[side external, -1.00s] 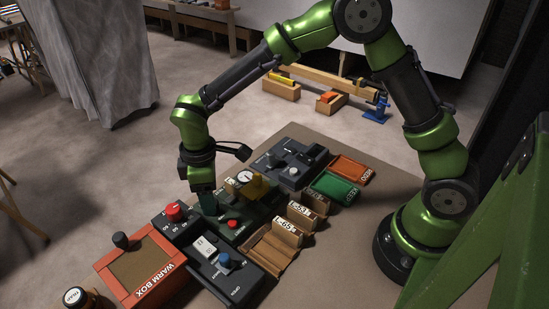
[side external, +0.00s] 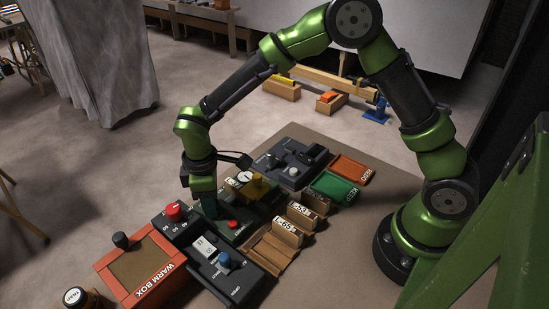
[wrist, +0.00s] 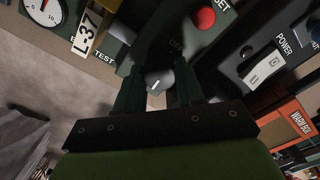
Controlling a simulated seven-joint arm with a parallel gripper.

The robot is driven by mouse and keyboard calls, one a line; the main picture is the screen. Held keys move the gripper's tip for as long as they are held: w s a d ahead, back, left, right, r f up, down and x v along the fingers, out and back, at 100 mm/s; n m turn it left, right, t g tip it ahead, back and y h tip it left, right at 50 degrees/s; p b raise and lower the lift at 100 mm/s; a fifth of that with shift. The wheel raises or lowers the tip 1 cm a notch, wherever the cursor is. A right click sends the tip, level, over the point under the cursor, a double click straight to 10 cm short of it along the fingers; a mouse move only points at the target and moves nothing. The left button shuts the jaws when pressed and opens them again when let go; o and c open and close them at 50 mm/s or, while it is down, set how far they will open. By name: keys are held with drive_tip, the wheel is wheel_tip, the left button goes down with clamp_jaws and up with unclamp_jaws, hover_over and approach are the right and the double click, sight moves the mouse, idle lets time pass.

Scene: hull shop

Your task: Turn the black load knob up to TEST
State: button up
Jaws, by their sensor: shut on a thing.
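The black load knob (wrist: 157,80) shows in the wrist view between the two fingers of my gripper (wrist: 160,88), with a pale pointer mark on it. My gripper is shut on the knob. The word TEST (wrist: 104,57) is printed to the left of the knob on the dark green panel, and a partly hidden OFF label (wrist: 176,45) is above it. In the side view my gripper (side external: 209,208) is down on the green panel (side external: 229,229), and the knob is hidden there. A red button (wrist: 204,18) marked RESET, partly cut off, sits on the same panel.
A round gauge (wrist: 43,10) and an L-37 tag (wrist: 86,31) are beside the panel. A dark POWER switch box (wrist: 264,66) stands close on the other side. The orange WARM BOX (side external: 140,266) and a box with a red knob (side external: 174,211) are near my gripper.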

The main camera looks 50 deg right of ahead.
drive_tip(key=shift+m, duration=0.4)
drive_tip(key=o, duration=1)
drive_tip(key=shift+o, duration=0.2)
wheel_tip(320, 180, up, 17)
